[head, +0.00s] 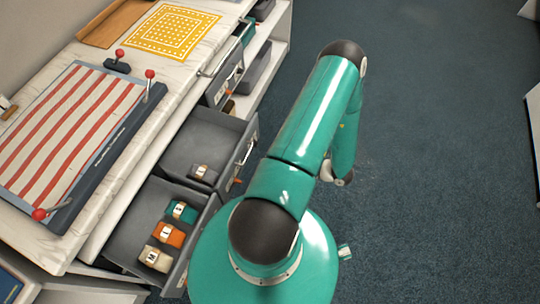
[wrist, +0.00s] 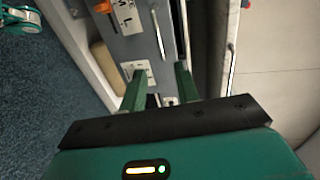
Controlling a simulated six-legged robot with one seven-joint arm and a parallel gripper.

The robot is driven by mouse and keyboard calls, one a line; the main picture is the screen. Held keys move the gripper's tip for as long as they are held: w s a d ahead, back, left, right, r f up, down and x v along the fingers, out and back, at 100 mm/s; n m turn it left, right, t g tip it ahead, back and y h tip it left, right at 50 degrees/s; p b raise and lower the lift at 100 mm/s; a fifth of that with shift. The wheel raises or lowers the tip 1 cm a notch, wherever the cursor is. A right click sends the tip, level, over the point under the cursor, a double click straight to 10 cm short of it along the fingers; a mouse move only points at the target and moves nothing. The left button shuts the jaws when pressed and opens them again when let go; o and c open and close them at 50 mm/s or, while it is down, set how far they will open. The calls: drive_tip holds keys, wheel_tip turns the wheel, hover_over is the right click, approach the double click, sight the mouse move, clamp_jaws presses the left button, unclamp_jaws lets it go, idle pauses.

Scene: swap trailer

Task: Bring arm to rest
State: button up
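My teal arm (head: 310,110) rises from its round base, bends at a dark elbow joint at the top, and folds back down. In the head view the upper link partly hides the forearm, and I cannot make out the fingers there. In the wrist view my gripper (wrist: 160,72) has two green fingers, set apart with nothing held between them. They point toward a grey drawer front (wrist: 132,45) with label plates. I cannot tell how far the fingertips are from it.
Two grey drawers stand open beside my arm. The nearer drawer (head: 130,230) holds several labelled blocks, one an orange block (head: 170,236); the farther drawer (head: 185,145) holds a dark one. A striped board (head: 70,130) and yellow mat (head: 172,32) lie on the counter. Blue carpet (head: 430,150) is clear rightward.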

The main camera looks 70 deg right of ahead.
drive_tip(key=shift+v, duration=0.75)
drive_tip(key=w+a+r+n+g+y, duration=0.5)
drive_tip(key=w+r, duration=0.5)
drive_tip(key=r, duration=0.1)
drive_tip(key=w+a+r+n+g+y, duration=0.4)
drive_tip(key=w+r+n+g, duration=0.1)
drive_tip(key=w+r, duration=0.6)
drive_tip(key=a+r+n+h, duration=0.7)
drive_tip(key=a+r+h, duration=0.2)
drive_tip(key=a+r, duration=1.4)
drive_tip(key=shift+a+n+h, duration=0.25)
drive_tip(key=shift+n+h, duration=0.05)
